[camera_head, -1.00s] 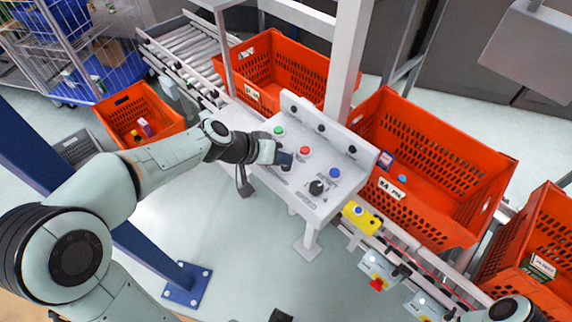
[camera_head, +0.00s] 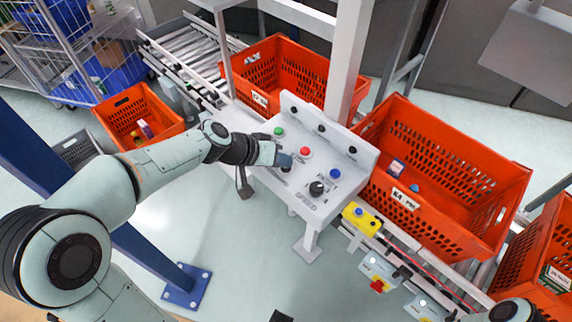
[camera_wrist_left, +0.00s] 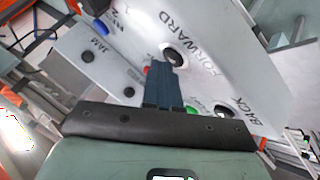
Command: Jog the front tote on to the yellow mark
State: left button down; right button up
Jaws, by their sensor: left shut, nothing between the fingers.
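A large orange tote (camera_head: 450,215) with a white label stands on the conveyor right of the control panel (camera_head: 262,178). Another orange tote (camera_head: 540,245) is cut off at the right edge; I cannot tell which counts as the front one. I cannot make out a yellow mark on the line. My left gripper (camera_head: 286,160) is shut and empty, its tip at the panel's black FORWARD button, which shows in the wrist view (camera_wrist_left: 174,55). The fingers partly cover the button, so I cannot tell how far it is pressed. My right gripper is out of view.
A yellow box with a blue button (camera_head: 362,218) sits on the conveyor's near side. A grey post (camera_head: 347,60) rises behind the panel. A third tote (camera_head: 290,75) stands behind it. A smaller tote (camera_head: 135,118) is at the left. Panel buttons are close together.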

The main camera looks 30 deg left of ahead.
aim_at(282, 168)
pick_arm(q)
jog(key=shift+r+p, duration=0.35)
jog(key=shift+r, duration=0.4)
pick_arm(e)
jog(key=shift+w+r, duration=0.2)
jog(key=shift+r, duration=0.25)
pick_arm(q)
jog(key=shift+r, duration=0.15)
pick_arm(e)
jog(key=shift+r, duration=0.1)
pick_arm(q)
jog(key=shift+r+p, duration=1.6)
jog(key=shift+r, duration=0.85)
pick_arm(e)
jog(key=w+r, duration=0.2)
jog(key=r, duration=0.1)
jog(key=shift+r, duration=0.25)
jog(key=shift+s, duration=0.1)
pick_arm(q)
jog(key=shift+f, duration=0.1)
